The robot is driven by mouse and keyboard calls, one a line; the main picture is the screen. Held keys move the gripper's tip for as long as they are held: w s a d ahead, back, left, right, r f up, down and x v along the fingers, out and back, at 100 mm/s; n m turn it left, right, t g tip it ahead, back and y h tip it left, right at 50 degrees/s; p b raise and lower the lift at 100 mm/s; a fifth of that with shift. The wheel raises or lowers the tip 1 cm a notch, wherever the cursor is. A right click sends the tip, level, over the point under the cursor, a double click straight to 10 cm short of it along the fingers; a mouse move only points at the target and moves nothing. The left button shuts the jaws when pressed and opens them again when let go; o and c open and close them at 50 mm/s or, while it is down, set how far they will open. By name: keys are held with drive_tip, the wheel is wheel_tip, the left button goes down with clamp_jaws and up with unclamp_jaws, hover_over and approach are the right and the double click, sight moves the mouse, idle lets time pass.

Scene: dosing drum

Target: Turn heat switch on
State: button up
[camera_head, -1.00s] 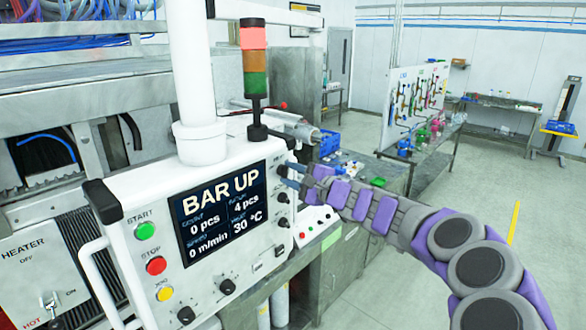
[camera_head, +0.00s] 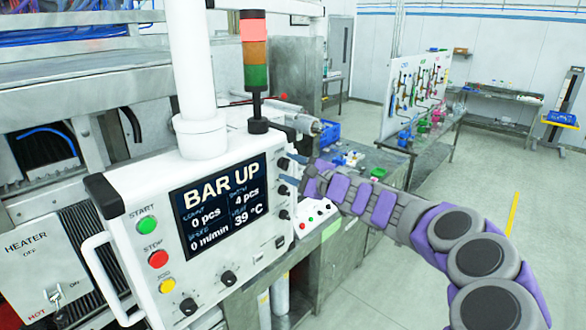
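The heater box (camera_head: 40,265) is at the lower left, marked HEATER, OFF above, ON and HOT below. A small toggle switch (camera_head: 57,294) sits low on it; its position is too small to tell. The white control panel (camera_head: 235,262) has a screen (camera_head: 222,205) reading BAR UP, 0 pcs, 4 pcs, 0 m/min and 39 °C. My gripper (camera_head: 287,170) is at the panel's right edge, beside a column of small dark knobs. Its two dark fingers are apart, one above the other. I cannot tell whether they hold a knob.
Green start (camera_head: 147,225), red stop (camera_head: 158,259) and yellow jog (camera_head: 167,286) buttons line the panel's left side, beside a white handle (camera_head: 102,275). A signal tower (camera_head: 254,50) stands behind the panel. A metal bench (camera_head: 385,165) stands behind my arm; the floor at right is clear.

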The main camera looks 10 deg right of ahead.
drive_tip(key=shift+o, duration=0.7)
drive_tip(key=shift+s+r, duration=0.15)
drive_tip(key=shift+r, duration=0.05)
drive_tip(key=b+v, duration=0.2)
drive_tip(key=v, duration=1.5)
drive_tip(key=shift+d+b, duration=0.15)
drive_tip(key=shift+b, duration=0.2)
